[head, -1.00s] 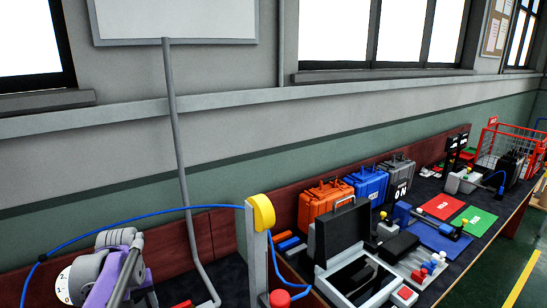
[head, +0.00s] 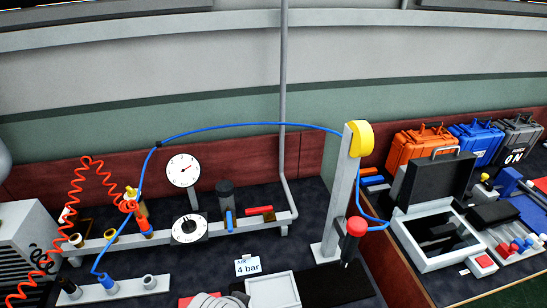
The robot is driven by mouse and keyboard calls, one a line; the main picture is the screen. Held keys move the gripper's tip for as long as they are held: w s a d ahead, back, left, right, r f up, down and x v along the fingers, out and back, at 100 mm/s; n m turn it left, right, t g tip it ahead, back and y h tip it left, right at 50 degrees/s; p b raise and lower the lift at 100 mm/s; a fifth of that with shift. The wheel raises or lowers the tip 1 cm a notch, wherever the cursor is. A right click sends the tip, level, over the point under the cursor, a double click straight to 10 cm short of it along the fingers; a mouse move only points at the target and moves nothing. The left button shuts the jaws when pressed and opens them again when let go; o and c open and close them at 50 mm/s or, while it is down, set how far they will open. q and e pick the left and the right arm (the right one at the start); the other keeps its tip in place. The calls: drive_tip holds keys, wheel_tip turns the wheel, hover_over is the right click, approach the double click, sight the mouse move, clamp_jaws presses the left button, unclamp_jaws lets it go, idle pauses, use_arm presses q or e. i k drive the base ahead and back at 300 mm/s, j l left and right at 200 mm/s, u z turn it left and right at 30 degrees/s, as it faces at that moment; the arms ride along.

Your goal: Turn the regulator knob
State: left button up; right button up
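A round dial (head: 190,228) with a black rim, a pale face and a dark centre sits on the grey rail (head: 255,229) on the bench. It looks like the regulator knob, but its markings are too small to read. A white pressure gauge (head: 183,170) with a dark needle stands upright behind it. A dark cylinder (head: 225,192) with a blue lever (head: 229,221) is to the right of the dial. A card (head: 247,266) reading "4 bar" stands in front. Neither gripper's fingers show; only a grey rounded part, perhaps of my arm, shows at the bottom edge.
A red coiled hose (head: 57,205) hangs at the left. A blue hose (head: 255,124) arches over the rail to a grey post (head: 338,195) with a yellow top. A red-topped tool (head: 355,228) is beside the post. An open case (head: 436,238) stands right.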

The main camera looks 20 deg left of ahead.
sight(189, 226)
drive_tip(key=j+u, duration=0.15)
drive_tip(key=u, duration=0.95)
drive_tip(key=k+j, duration=0.05)
